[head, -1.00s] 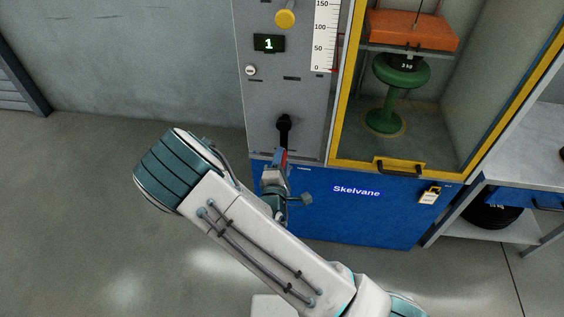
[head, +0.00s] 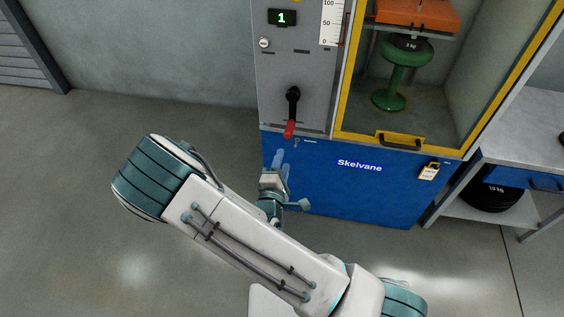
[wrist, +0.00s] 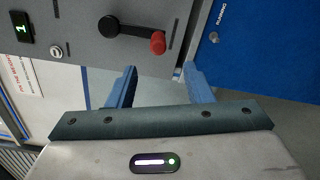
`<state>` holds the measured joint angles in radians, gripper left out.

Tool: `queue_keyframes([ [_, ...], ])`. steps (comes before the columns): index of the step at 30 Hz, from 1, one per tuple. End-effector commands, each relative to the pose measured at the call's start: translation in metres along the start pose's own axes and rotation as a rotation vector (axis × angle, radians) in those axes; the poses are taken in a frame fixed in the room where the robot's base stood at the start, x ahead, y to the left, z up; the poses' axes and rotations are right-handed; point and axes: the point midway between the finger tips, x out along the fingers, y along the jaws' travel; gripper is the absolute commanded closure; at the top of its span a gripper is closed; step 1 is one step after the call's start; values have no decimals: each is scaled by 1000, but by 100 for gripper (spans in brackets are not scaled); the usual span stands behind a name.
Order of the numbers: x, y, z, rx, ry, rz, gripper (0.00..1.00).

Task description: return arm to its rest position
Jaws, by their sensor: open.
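My gripper (head: 279,160) is in front of the blue lower panel of the test machine, just below the grey control panel. In the wrist view its two blue fingers (wrist: 160,82) stand apart with nothing between them. A black crank lever with a red knob (head: 289,129) hangs on the grey panel just above my gripper in the head view. The lever also shows in the wrist view, its red knob (wrist: 157,43) beyond the fingers and apart from them. My arm stretches across the lower middle of the head view.
The yellow-framed test chamber (head: 400,140) holds a green stool (head: 404,70) under an orange block (head: 412,15). The counter display (head: 282,17) reads 1. A padlock tag (head: 429,171) hangs on the blue panel. A workbench (head: 530,125) stands at the right. Floor at the left is clear.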

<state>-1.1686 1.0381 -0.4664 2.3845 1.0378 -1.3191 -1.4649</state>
Motion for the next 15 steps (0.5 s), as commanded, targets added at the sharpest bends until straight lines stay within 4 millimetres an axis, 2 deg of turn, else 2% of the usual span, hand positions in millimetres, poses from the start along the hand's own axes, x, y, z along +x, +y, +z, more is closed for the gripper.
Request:
queue_keyframes([
  [15, 1, 2, 0, 29, 1, -26, 54],
])
